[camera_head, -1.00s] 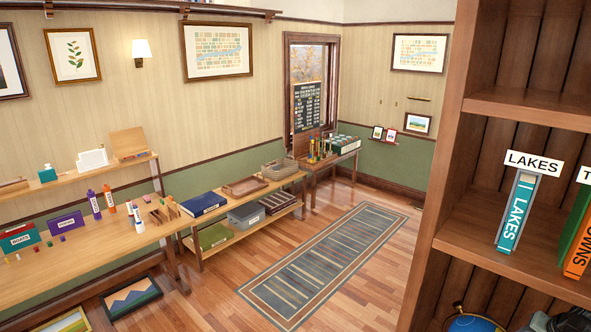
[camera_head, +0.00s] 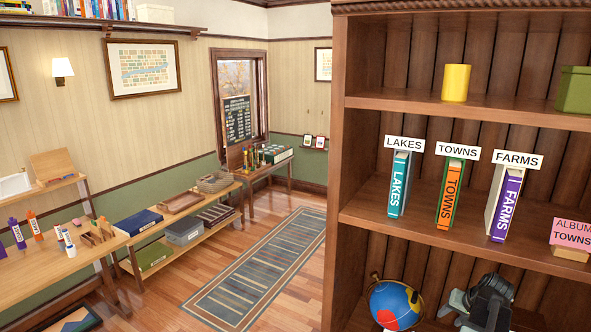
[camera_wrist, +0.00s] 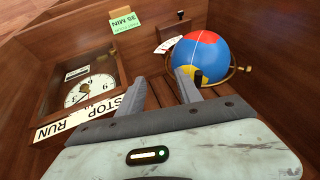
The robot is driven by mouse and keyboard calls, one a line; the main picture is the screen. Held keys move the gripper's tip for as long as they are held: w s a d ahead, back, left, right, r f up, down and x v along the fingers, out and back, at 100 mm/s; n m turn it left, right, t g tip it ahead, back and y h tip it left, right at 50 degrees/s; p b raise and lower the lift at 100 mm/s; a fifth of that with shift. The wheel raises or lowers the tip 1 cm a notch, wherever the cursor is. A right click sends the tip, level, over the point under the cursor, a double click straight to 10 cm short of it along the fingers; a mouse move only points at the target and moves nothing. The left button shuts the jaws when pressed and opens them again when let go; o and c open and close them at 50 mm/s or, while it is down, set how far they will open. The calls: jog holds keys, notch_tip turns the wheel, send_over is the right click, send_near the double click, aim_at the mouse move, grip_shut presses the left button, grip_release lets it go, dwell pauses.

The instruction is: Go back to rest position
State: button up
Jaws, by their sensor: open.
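My gripper (camera_wrist: 182,88) shows in the wrist view with its two dark fingers apart and nothing between them. Beyond the fingertips is a globe (camera_wrist: 202,57) in red, blue and yellow on a brass-coloured stand. In the head view, a dark piece of my arm (camera_head: 482,300) shows at the lower right, in front of the bookcase (camera_head: 395,225). On its middle shelf, a teal LAKES book (camera_head: 399,188), an orange and green TOWNS book (camera_head: 450,192) and a purple FARMS book (camera_head: 504,205) stand upright and apart, each with a white label above.
A pink ALBUM TOWNS sign (camera_head: 571,234) is at the shelf's right. A yellow cylinder (camera_head: 456,82) and a green box (camera_head: 573,90) stand above. The wrist view shows a clock dial (camera_wrist: 90,90) and a STOP/RUN plate (camera_wrist: 85,121). The striped rug (camera_head: 250,275) lies on clear floor.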

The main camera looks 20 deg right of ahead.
jog(key=w+a+f+n+y+b, duration=0.1)
jog(key=w+a+f+n+b, duration=0.1)
jog(key=w+a+f+b, duration=0.4)
jog(key=w+a+f+n+y+b, duration=0.1)
jog(key=w+a+f+n+b, duration=0.15)
jog(key=w+a, duration=0.75)
jog(key=w+a+f+n+b, duration=0.1)
jog(key=w+a+f+b, duration=0.15)
jog(key=a, duration=0.35)
jog(key=w+a+f+n+g+y+b, duration=0.1)
jog(key=w+a+f+b, duration=0.15)
jog(key=a, duration=0.35)
jog(key=w+a+f+n+b, duration=0.1)
jog(key=w+a+f+b, duration=0.1)
jog(key=w+a+f, duration=0.3)
jog(key=s+a+f+n+g+b, duration=0.1)
jog(key=a+f+n+b, duration=0.15)
jog(key=a, duration=0.75)
jog(key=s+a+f+n+g+b, duration=0.1)
jog(key=a+f+b, duration=0.3)
jog(key=a, duration=0.6)
jog(key=s+a+f+g+h+b, duration=0.1)
jog(key=s+a+f+g+b, duration=0.1)
jog(key=s+a, duration=0.2)
jog(key=s, duration=0.3)
jog(key=shift+s+a+f, duration=0.2)
jog(key=shift+a+f, duration=0.1)
jog(key=shift+a, duration=0.1)
jog(key=shift+c, duration=0.5)
